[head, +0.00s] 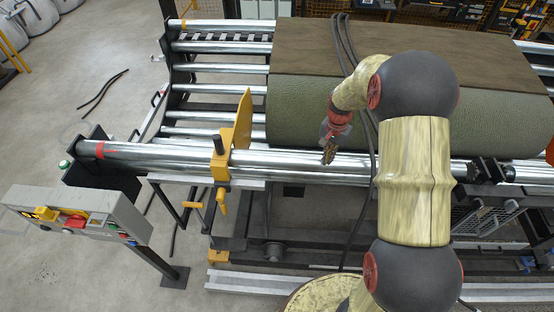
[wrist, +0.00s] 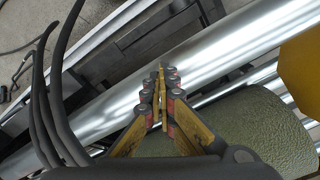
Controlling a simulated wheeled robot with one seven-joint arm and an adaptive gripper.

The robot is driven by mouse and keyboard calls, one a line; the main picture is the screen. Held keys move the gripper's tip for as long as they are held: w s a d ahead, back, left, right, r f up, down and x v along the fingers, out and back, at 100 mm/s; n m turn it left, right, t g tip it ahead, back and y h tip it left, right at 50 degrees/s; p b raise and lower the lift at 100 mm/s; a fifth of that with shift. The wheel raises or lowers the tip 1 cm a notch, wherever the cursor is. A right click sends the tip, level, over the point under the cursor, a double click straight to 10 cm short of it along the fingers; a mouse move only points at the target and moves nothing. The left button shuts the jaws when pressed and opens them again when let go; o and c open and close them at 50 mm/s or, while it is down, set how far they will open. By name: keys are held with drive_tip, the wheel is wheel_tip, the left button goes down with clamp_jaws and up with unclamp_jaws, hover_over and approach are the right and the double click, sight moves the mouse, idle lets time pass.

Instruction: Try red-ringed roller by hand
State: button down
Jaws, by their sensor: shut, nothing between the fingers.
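The red-ringed roller (head: 160,155) is a long shiny metal tube along the front of the machine, with a red band (head: 100,149) near its left end. My gripper (head: 328,157) is shut and empty, pointing down at the front rollers, between the turf roll and the roller's front side. In the wrist view my gripper's fingertips (wrist: 161,72) are together in front of a wide shiny roller (wrist: 215,60). No red band shows there. I cannot tell whether the fingertips touch the metal.
A large green turf roll (head: 300,105) with a brown top lies behind the front rollers. A yellow plate and clamp (head: 220,165) straddle the roller left of my gripper. A control box (head: 75,215) stands at front left. Black cables (head: 372,160) hang close to my arm.

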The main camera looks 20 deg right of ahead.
drive_tip(key=shift+s+a+f, duration=0.1)
drive_tip(key=shift+s+f, duration=0.3)
drive_tip(key=shift+f, duration=0.1)
drive_tip(key=shift+r, duration=0.1)
drive_tip(key=shift+w+r+p, duration=0.2)
drive_tip(key=shift+r+p, duration=0.35)
drive_tip(key=shift+r, duration=0.55)
drive_tip(key=shift+w+r+p, duration=0.15)
drive_tip(key=shift+r+p, duration=0.4)
drive_tip(key=shift+r, duration=0.5)
